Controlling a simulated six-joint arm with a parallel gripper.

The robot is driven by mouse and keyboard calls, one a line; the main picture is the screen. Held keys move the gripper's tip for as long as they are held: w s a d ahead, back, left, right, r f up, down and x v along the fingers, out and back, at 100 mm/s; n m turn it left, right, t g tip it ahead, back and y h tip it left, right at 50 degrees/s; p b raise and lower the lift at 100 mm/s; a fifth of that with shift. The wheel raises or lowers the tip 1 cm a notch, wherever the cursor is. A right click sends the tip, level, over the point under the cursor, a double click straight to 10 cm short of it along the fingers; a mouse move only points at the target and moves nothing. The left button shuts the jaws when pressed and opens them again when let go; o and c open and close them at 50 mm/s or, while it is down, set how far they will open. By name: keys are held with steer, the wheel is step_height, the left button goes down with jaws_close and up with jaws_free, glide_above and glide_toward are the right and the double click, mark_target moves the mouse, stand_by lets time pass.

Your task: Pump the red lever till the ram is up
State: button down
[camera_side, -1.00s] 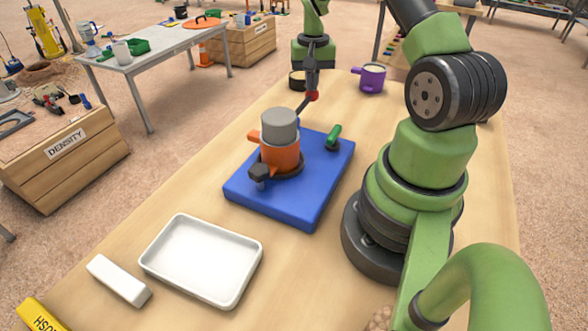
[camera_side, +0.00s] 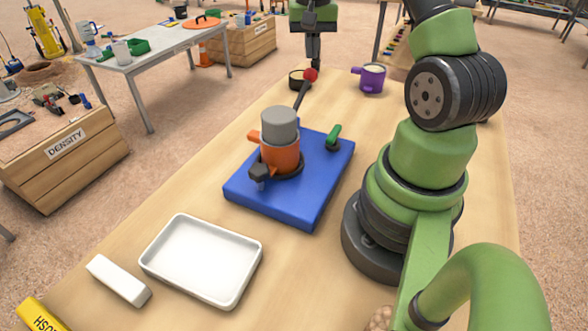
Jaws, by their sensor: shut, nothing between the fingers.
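The red-knobbed lever (camera_side: 311,75) stands at the back of the blue base (camera_side: 315,190), its dark rod leaning up and to the right. My gripper (camera_side: 313,62) is shut and empty, at or just behind the red knob; I cannot tell whether they touch. On the base stands an orange mould (camera_side: 281,157) with a dark clamp knob at its front. A grey cylinder (camera_side: 279,124) sticks up out of the mould's top. The ram itself is hidden. A green handle (camera_side: 334,133) sits on the base's right side.
A white tray (camera_side: 157,243) and a white block (camera_side: 117,281) lie at the table's front. A purple mug (camera_side: 372,78) and a small dark bowl (camera_side: 298,82) stand behind the base. My arm's base fills the right side. Bare table lies left of the blue base.

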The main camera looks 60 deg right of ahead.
steer(key=f, duration=0.6)
steer(key=d+f, duration=0.1)
steer(key=f, duration=0.2)
steer(key=shift+f, duration=0.3)
steer(key=r, duration=0.6)
steer(key=a+r, duration=0.1)
steer(key=r, duration=0.2)
steer(key=shift+r, duration=0.3)
stand_by(1.7)
stand_by(2.0)
